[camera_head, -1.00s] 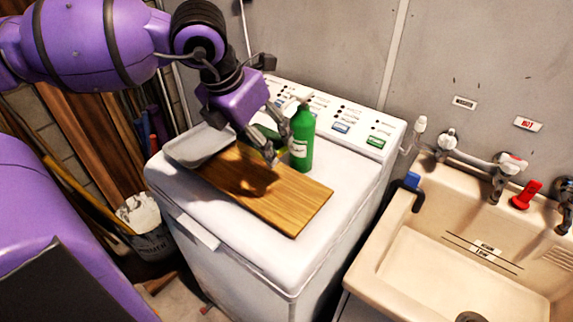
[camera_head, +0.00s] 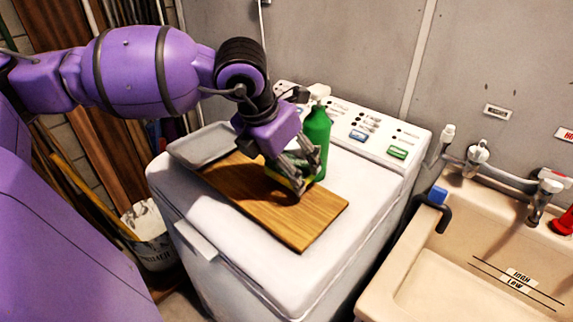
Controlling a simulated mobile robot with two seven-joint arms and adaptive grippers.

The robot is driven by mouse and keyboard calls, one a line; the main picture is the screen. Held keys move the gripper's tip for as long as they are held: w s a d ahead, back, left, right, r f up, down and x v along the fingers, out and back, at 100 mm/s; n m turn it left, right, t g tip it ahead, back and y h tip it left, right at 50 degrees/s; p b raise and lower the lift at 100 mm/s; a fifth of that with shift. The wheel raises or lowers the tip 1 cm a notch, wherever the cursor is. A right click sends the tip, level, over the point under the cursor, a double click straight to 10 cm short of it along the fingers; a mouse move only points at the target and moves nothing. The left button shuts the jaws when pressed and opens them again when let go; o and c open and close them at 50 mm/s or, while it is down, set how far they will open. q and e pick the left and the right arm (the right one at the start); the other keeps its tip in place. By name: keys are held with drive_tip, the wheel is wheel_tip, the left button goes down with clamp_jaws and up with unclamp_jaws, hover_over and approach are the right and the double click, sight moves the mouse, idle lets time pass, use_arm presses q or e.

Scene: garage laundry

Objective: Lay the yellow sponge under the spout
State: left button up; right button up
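The yellow sponge (camera_head: 278,178) shows only in part, low on the wooden board (camera_head: 304,230) on the white machine, largely covered by my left gripper. My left gripper (camera_head: 300,180) points down at the sponge, with its fingers at or around it. Whether they are closed on it is hidden. A green bottle (camera_head: 317,136) with a white pump top stands upright just behind the fingers. The sink tap's spout (camera_head: 543,201) hangs over the back of the beige sink at right, well away from the gripper. My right gripper is out of view.
A grey tray (camera_head: 203,147) lies at the board's back left. The machine's white top (camera_head: 240,255) is clear in front of the board. The sink (camera_head: 455,264) is separated from the machine by a gap. A black hook-shaped piece with a blue top (camera_head: 438,203) sits on its left rim.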

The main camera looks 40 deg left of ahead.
use_arm(q)
drive_tip(key=shift+f+b, duration=0.35)
drive_tip(key=shift+f, duration=0.25)
drive_tip(key=o, duration=0.8)
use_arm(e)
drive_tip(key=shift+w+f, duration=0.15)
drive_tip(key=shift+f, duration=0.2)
use_arm(q)
drive_tip(key=shift+r, duration=0.1)
drive_tip(key=shift+r, duration=0.35)
drive_tip(key=p+v, duration=0.6)
drive_tip(key=v, duration=0.6)
drive_tip(key=shift+r, duration=0.25)
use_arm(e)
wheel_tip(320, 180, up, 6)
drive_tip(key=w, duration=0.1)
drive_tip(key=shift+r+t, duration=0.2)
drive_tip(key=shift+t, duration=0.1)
